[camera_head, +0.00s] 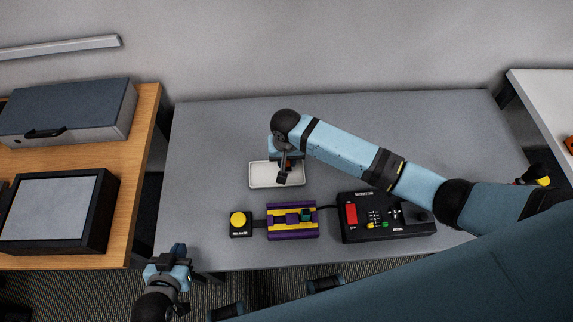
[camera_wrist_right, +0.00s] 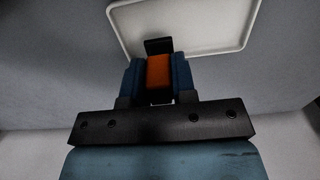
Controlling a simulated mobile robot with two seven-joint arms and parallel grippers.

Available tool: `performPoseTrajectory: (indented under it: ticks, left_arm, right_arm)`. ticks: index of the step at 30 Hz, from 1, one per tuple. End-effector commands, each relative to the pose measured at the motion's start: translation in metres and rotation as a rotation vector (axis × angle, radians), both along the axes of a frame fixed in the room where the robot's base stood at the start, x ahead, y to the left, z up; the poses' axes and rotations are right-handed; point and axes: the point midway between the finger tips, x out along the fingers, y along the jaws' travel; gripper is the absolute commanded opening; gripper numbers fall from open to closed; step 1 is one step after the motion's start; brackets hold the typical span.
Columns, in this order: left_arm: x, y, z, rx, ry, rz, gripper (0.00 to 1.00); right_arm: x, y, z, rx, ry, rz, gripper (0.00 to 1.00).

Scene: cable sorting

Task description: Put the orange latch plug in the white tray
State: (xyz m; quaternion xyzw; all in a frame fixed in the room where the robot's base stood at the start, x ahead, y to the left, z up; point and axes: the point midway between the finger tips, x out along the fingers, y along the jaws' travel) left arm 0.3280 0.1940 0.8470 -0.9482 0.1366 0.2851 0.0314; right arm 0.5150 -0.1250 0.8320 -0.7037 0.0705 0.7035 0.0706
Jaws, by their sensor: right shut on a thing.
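The white tray (camera_head: 262,180) lies on the grey table, and its rim also shows in the right wrist view (camera_wrist_right: 215,50). My right gripper (camera_head: 285,172) is over the tray's right part, pointing down. In the right wrist view its fingers (camera_wrist_right: 160,80) are shut on the orange latch plug (camera_wrist_right: 159,70), which has a dark end. The plug overlaps the tray's edge in that view; I cannot tell whether it touches the tray. In the head view the plug is mostly hidden by the gripper. My left gripper (camera_head: 168,262) is off the table's front left edge; its fingers are too small to judge.
A yellow button box (camera_head: 238,224), a purple and yellow block (camera_head: 292,234) and a black control box (camera_head: 385,217) stand along the table's front. A wooden side table (camera_head: 140,140) holds cases at left. The grey table (camera_head: 205,150) is clear left of the tray.

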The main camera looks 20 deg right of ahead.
Motion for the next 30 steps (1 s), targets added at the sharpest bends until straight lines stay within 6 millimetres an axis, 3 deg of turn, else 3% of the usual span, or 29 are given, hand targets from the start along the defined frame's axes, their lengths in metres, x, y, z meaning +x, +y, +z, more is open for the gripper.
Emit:
performPoseTrajectory:
  ticks: [9,21,22,24,30]
  left_arm:
    - [0.0,0.0,-0.002,0.0,0.001,0.0,0.0]
    - [0.0,0.0,-0.002,0.0,0.002,0.001,0.0]
    - [0.0,0.0,-0.002,0.0,0.002,0.001,0.0]
    - [0.0,0.0,-0.002,0.0,0.002,0.001,0.0]
    - [0.0,0.0,-0.002,0.0,0.002,0.001,0.0]
  right_arm:
    - [0.0,0.0,-0.037,-0.001,0.0,0.0,0.02]
    - [0.0,0.0,-0.042,-0.001,0.001,-0.001,0.02]
    - [0.0,-0.001,-0.042,-0.001,0.0,-0.001,0.32]
    - [0.0,-0.001,-0.042,-0.001,0.0,-0.001,0.48]
    - [0.0,0.0,-0.041,-0.001,0.0,0.0,0.51]
